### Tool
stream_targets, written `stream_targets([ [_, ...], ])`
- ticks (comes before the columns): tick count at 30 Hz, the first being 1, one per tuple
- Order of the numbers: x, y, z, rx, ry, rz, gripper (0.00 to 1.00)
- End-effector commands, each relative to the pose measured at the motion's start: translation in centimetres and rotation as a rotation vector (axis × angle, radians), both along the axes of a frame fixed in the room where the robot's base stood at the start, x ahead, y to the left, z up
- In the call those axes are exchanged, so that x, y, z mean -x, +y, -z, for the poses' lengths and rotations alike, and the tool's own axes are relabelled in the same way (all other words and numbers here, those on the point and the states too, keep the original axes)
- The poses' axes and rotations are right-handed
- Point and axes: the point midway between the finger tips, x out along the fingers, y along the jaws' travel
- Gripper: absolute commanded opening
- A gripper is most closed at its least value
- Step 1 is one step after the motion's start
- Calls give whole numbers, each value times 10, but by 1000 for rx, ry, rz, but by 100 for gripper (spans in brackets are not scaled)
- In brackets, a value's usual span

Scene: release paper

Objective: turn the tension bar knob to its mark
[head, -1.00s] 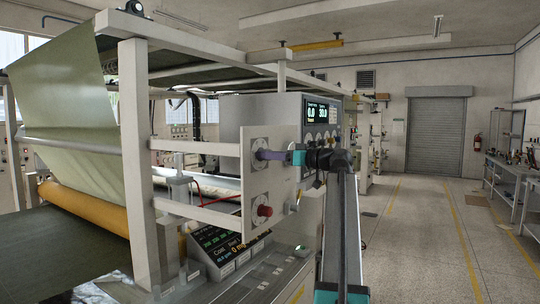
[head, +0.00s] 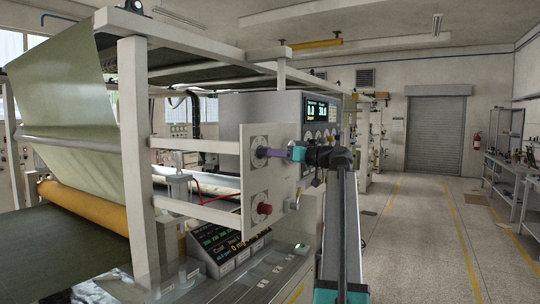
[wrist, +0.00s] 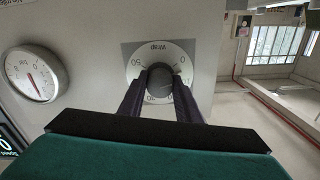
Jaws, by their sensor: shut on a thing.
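The knob (wrist: 160,85) is a round dark grey cap at the centre of a white dial (wrist: 135,67) on a pale square plate, with printed numbers around it. The lettering appears upside down in the wrist view and seems to read "Wrap". My gripper (wrist: 160,92) is shut on the knob, one dark finger on each side. The fingers cover part of the dial's lower edge in the wrist view. I cannot make out the knob's pointer or the mark.
A red knob (head: 264,209) sits below on the same panel. A round gauge (wrist: 37,73) with a red needle is left of the dial in the wrist view. The floor aisle (head: 425,230) at right is clear.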

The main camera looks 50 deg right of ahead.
Motion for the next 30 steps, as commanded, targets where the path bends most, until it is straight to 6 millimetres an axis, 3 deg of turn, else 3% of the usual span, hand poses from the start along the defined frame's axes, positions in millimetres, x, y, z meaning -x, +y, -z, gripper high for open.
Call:
stream_targets([
  [30, 0, 1, -2, -852, 210, 0, 8],
])
